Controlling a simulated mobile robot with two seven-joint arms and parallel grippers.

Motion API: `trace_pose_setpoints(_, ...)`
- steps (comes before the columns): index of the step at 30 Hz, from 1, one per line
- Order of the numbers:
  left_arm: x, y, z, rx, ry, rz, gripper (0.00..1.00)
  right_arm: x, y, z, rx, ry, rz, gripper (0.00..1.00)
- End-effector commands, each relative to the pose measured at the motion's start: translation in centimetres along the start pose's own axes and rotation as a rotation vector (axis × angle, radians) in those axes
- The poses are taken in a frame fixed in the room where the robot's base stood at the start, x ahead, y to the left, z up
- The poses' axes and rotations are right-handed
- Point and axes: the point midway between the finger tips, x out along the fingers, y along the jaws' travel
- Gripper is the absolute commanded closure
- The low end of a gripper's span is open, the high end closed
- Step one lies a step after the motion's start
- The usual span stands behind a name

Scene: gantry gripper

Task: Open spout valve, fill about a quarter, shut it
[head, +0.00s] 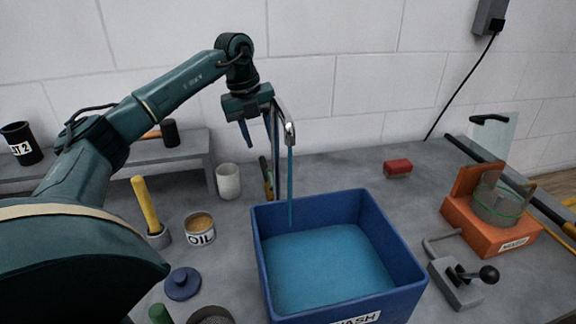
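A metal spout (289,132) stands behind the blue wash bin (405,262). A thin blue stream (290,185) runs from its tip into the bin. Blue liquid (325,265) covers the bin's floor, its surface below the rim. My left gripper (258,138) points down just left of the spout's tip, its fingers apart. I see nothing held between them. The spout's upright pipe is partly hidden behind the gripper, and I cannot make out a valve handle there. My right gripper is not in view.
An oil tin (200,229), a yellow-handled tool (147,207) and a pale cup (229,181) stand left of the bin. A black-knobbed lever block (455,284) and an orange stand (470,226) with a clear vessel are right. A red block (397,168) lies behind.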

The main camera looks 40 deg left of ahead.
Motion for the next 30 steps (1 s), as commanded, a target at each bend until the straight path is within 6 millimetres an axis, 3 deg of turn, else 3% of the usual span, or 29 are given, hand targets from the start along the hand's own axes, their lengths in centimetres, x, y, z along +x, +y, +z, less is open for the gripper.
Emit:
trace_pose_setpoints(5,1.6,0.1,0.0,0.0,0.002,0.004,0.64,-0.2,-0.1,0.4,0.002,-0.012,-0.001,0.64)
trace_pose_setpoints(21,11.6,0.0,-0.1,0.0,0.003,0.002,0.64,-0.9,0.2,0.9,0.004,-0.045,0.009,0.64)
trace_pose_setpoints(30,13.2,0.0,0.0,0.001,0.001,0.0,0.64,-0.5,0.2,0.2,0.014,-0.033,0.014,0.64)
